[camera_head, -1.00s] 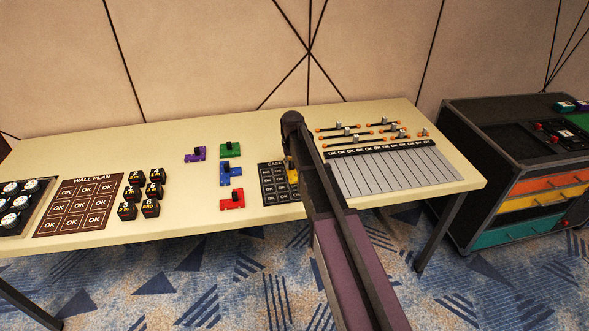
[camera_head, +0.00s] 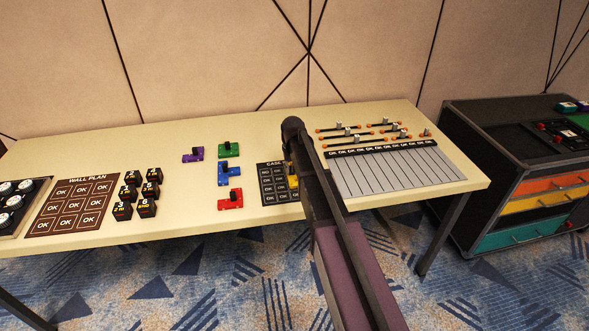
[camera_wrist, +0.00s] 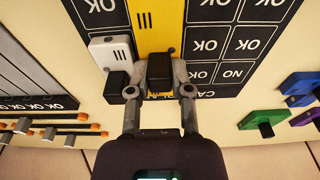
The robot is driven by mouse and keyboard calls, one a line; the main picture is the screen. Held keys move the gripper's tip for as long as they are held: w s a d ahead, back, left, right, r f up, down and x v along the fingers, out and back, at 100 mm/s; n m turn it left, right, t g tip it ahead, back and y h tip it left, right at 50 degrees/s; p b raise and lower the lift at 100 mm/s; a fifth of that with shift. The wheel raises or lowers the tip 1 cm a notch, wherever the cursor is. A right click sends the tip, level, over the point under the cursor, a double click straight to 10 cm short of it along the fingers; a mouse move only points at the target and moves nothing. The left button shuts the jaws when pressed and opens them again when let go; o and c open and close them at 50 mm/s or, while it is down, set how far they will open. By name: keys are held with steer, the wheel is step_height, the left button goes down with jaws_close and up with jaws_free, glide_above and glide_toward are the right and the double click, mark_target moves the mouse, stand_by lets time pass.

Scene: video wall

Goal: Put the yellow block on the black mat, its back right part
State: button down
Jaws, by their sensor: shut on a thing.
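The yellow block (camera_wrist: 150,30) is a long flat piece with a black knob on top, seen in the wrist view. My gripper (camera_wrist: 160,77) is shut on that knob. The block lies over the black mat (camera_wrist: 245,45), with printed cells on both sides of it; whether it touches the mat I cannot tell. In the head view only a bit of the yellow block (camera_head: 293,182) shows beside my arm, over the right part of the black mat (camera_head: 266,188). My arm hides the rest and the gripper there.
A white block (camera_wrist: 110,50) with a black knob sits right beside the yellow block. Green (camera_head: 228,150), blue (camera_head: 229,174) and red (camera_head: 230,199) blocks lie left of the mat. A grey striped panel (camera_head: 390,172) and rods with knobs lie to the right.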

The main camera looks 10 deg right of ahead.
mark_target(293, 177)
steer(key=shift+f, duration=0.15)
steer(key=c, duration=0.5)
jaws_free()
steer(key=shift+c, duration=0.2)
step_height(293, 177, up, 12)
steer(key=s+p, duration=0.1)
steer(key=p, duration=1.1)
steer(key=shift+s, duration=0.2)
steer(key=s+g, duration=0.1)
steer(key=s, duration=2.6)
steer(key=shift+s+d, duration=0.35)
steer(key=shift+d, duration=0.1)
